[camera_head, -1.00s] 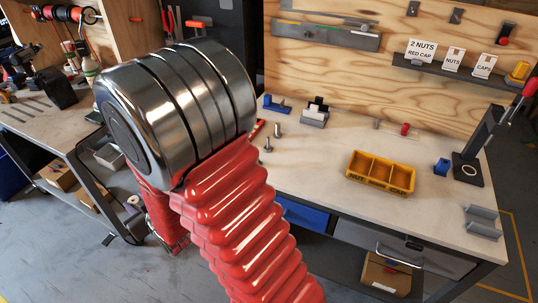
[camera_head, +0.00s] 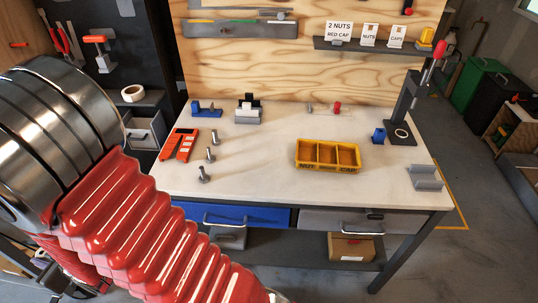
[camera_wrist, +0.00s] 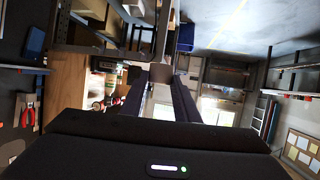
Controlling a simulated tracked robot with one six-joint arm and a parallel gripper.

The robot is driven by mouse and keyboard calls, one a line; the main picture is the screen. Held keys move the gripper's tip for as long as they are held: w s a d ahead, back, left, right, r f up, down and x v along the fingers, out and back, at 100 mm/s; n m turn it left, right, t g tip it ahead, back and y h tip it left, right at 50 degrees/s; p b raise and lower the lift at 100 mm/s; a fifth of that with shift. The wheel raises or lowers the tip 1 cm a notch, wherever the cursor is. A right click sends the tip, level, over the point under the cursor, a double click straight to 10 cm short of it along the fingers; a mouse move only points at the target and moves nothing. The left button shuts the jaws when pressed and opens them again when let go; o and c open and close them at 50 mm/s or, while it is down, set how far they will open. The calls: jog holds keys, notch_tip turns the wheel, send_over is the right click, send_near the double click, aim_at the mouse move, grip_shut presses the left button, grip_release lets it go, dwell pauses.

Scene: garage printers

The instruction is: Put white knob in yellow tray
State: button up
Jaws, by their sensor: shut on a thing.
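The yellow tray (camera_head: 325,168) lies on the workbench in the head view, right of the middle. It has three compartments, which look empty, and lettering on its front wall. No white knob shows on the bench.
The workbench (camera_head: 260,180) has bolts (camera_head: 204,175), a red-orange holder (camera_head: 179,144) and grey and blue fixtures at the back. A lever press (camera_head: 405,120) and a grey bracket (camera_head: 424,178) stand to the right. Bench surface around the tray is clear.

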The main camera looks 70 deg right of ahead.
jog(key=s+d+r+m+g+h, duration=0.2)
jog(key=s+d+m+h, duration=0.15)
jog(key=d, duration=0.85)
jog(key=s+d+r+m+g+h, duration=0.1)
jog(key=s+d+m+h, duration=0.25)
jog(key=d, duration=0.85)
jog(key=s+d+r+m+g+h, duration=0.2)
jog(key=s+d+m+h, duration=0.15)
jog(key=d, duration=0.95)
jog(key=s+d+m+g+h, duration=0.1)
jog(key=s+d+m+g, duration=0.2)
jog(key=s+d, duration=0.3)
jog(key=s+d+r+m+g, duration=0.1)
jog(key=s+d+m+g, duration=0.3)
jog(key=s, duration=0.9)
jog(key=s+d+r+m+g+h, duration=0.1)
jog(key=s+d+m+g, duration=0.2)
jog(key=s+d, duration=0.5)
jog(key=shift+s+d+m+g+h, duration=0.35)
jog(key=shift+s+g, duration=0.45)
jog(key=shift+s, duration=0.25)
send_over(266, 156)
jog(key=shift+s+a+f, duration=0.1)
jog(key=shift+f, duration=2.8)
jog(key=shift+f, duration=0.1)
jog(key=shift+f, duration=2)
